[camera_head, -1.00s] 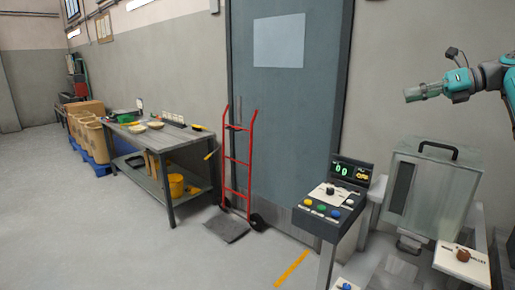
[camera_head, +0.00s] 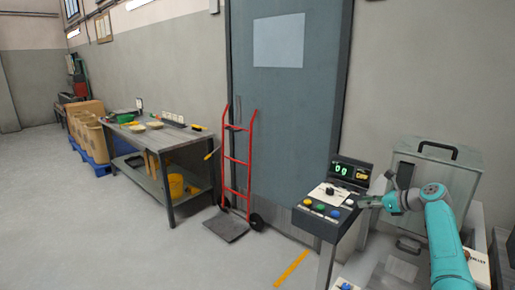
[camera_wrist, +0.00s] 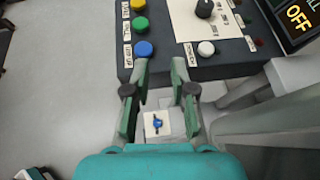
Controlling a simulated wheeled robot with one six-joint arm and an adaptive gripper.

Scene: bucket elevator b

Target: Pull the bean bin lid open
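A grey, partly see-through bin (camera_head: 455,178) with a black handle (camera_head: 438,149) on its top stands at the right of the head view. I take it as the bean bin, and its top looks closed. My gripper (camera_head: 368,202) is in front and to the left of the bin, beside the control panel, and apart from the handle. In the wrist view my gripper (camera_wrist: 161,65) has its fingers apart with nothing between them. The handle is out of the wrist view. My arm hides part of the bin's lower front.
The control panel (camera_wrist: 215,60) with coloured buttons and a black knob is close to my fingertips. A lit display (camera_head: 351,172) stands behind it. A red hand truck (camera_head: 238,165) leans by the grey door (camera_head: 285,110). A workbench (camera_head: 160,135) is at left; the floor between is mostly clear.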

